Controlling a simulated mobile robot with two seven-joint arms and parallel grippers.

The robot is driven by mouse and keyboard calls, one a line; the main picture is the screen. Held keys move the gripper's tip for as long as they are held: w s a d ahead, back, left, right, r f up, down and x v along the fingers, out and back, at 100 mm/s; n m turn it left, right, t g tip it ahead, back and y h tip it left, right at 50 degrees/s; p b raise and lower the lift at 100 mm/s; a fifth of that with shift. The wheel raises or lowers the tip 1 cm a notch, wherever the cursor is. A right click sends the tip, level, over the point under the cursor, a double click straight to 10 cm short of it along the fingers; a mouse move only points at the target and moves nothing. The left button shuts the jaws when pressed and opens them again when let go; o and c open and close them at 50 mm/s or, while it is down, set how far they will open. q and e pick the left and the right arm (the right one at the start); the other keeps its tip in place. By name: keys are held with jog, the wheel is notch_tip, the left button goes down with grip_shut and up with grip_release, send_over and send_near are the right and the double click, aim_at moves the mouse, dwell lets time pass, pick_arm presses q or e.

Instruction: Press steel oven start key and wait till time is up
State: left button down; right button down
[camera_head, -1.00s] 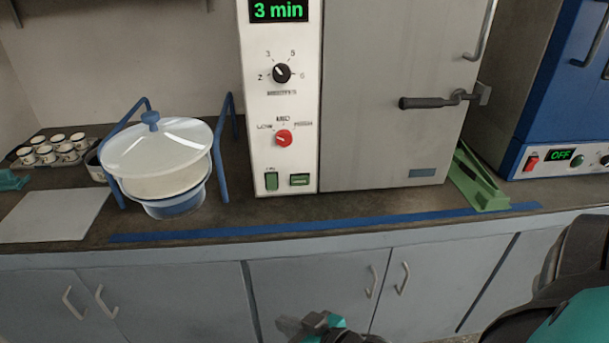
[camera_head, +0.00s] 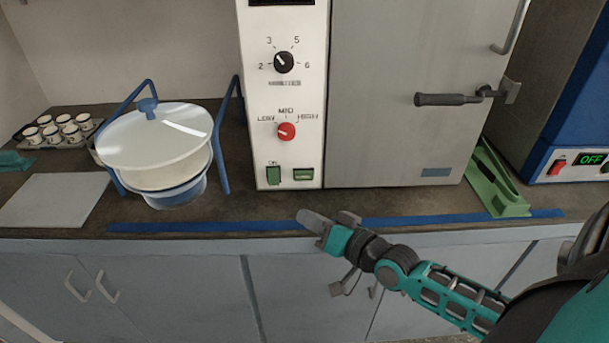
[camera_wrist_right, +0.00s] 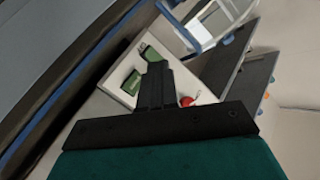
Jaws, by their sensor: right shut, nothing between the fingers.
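The steel oven has a closed grey door (camera_head: 395,90) and a white control panel (camera_head: 258,100). Low on the panel are a green switch (camera_head: 273,175) marked with small text and a wider green key (camera_head: 303,174) to its right. Both keys also show in the right wrist view, the switch (camera_wrist_right: 150,54) and the wider key (camera_wrist_right: 132,82). Above are a red knob (camera_head: 286,131) and a black knob (camera_head: 284,62). The display's digits are cut off. My left gripper is out of view.
A lidded white bowl (camera_head: 155,150) in a blue stand is left of the oven. Blue tape (camera_head: 210,227) runs along the counter's front edge.

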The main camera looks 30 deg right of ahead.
aim_at(304, 176)
jog(key=w+d+b, duration=0.1)
jog(key=w, duration=0.1)
jog(key=w+d+b, duration=0.1)
jog(key=w+b, duration=0.1)
jog(key=w+d+b, duration=0.2)
jog(key=shift+w+f, duration=0.15)
jog(key=shift+w, duration=0.1)
jog(key=shift+w+d, duration=0.1)
jog(key=shift+w, duration=0.15)
jog(key=shift+w+d+b, duration=0.2)
jog(key=shift+w+b, duration=0.1)
dwell(1.5)
jog(key=shift+w+d, duration=0.1)
jog(key=shift+w+d, duration=0.15)
jog(key=shift+w, duration=0.1)
